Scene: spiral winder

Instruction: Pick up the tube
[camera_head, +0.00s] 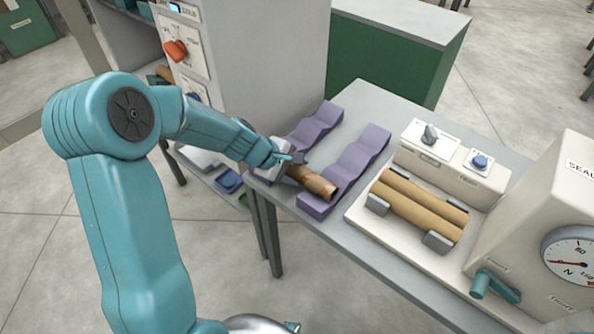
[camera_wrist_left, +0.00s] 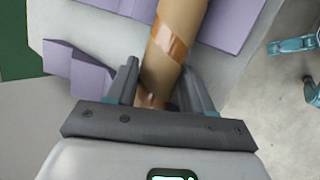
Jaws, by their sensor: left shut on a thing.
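The tube (camera_head: 317,183) is a short brown cardboard cylinder with a shiny copper-coloured band. It lies at the near end of two purple wavy cradles (camera_head: 361,151) on the grey table. My left gripper (camera_head: 294,172) is shut on the tube near its left end. In the left wrist view the tube (camera_wrist_left: 176,40) runs up between the two dark fingers of the left gripper (camera_wrist_left: 163,88). I cannot tell whether the tube touches the cradles or is a little above them.
A cream machine with two tan rollers (camera_head: 421,207) stands right of the cradles, with a knob and a blue button behind. A sealed-label box with a dial (camera_head: 571,257) and teal handle is at the far right. A grey cabinet (camera_head: 262,70) stands behind left.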

